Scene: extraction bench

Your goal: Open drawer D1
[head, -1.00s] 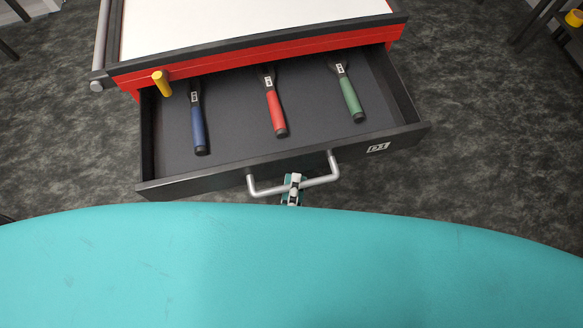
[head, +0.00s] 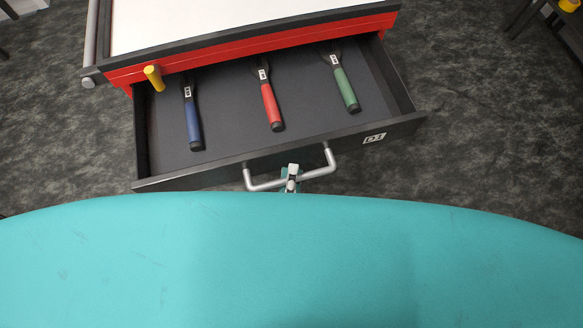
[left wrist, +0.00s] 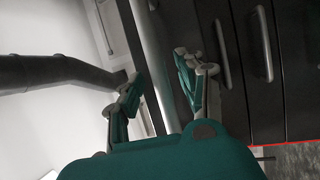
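Drawer D1 (head: 235,172) is pulled well out of the red cabinet in the head view, its D1 label (head: 374,138) on the front. Its silver bar handle (head: 318,173) faces me, and the bar also crosses the left wrist view (left wrist: 152,50). My left gripper (head: 291,174) is at the middle of the handle. In the left wrist view its two teal fingers (left wrist: 158,70) stand apart on either side of the bar, with a gap visible beside it. My right gripper is not in view.
Blue (head: 193,125), red (head: 271,107) and green (head: 346,91) handled tools lie in the drawer. A yellow peg (head: 154,77) sticks out at the left of the red cabinet (head: 230,52). Dark carpet floor (head: 490,130) lies open to the right.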

